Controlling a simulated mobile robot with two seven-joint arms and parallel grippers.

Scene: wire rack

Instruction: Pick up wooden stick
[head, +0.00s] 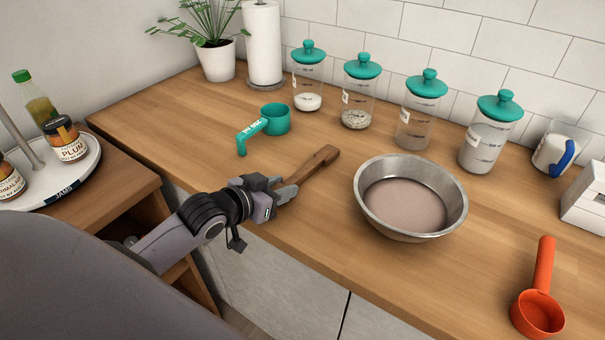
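The wooden stick (318,164) is brown, with a wider far end, and slants up and to the right at the front edge of the wooden counter. My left gripper (283,186) is at the stick's near part, with its fingers overlapping it in the head view. The fingers hide some of the stick, and a lower part shows just below them. I cannot tell whether the fingers are closed on the stick or only beside it. My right gripper is not in view.
A metal bowl (365,205) stands right of the stick, and a teal measuring cup (277,119) lies behind it. Several teal-lidded jars (490,135) line the back. An orange scoop (541,285) lies at front right. A round tray (85,172) with jars stands left.

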